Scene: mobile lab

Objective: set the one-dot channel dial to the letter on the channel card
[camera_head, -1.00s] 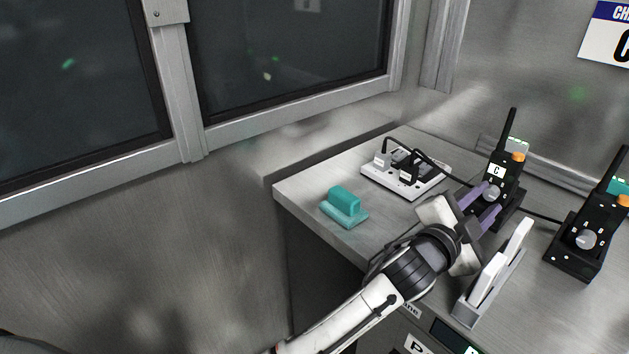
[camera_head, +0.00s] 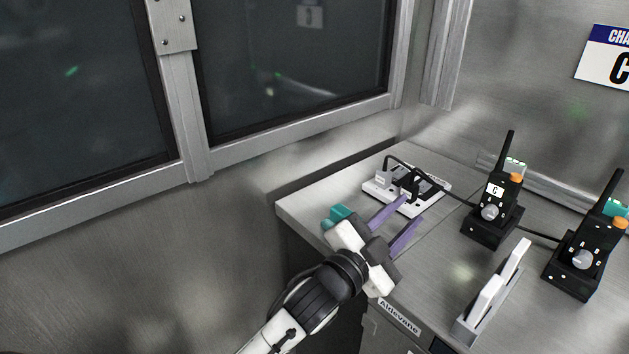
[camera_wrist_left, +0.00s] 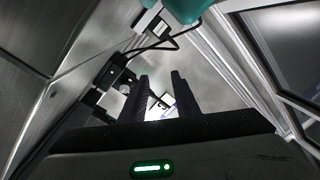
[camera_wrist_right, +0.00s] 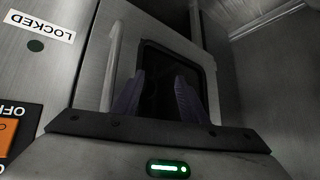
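The channel card (camera_head: 606,62) is on the wall at the upper right, cut off by the frame; the visible part of its big letter looks like a C. A black radio (camera_head: 494,218) with a grey dial (camera_head: 489,212) and a small C label stands on the counter. A second radio (camera_head: 577,265) with a grey dial (camera_head: 582,259) stands to its right. I cannot make out dots on either. My left gripper (camera_head: 411,209) is open and empty, left of the radios and apart from both dials. My right gripper (camera_wrist_right: 160,74) is open and empty, before a dark framed opening.
A white power strip (camera_head: 381,188) with black plugs and cables lies behind my left gripper. A teal object (camera_head: 338,215) is partly hidden by that gripper. A grey rack with white slabs (camera_head: 487,300) stands in front of the radios. Counter between rack and gripper is clear.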

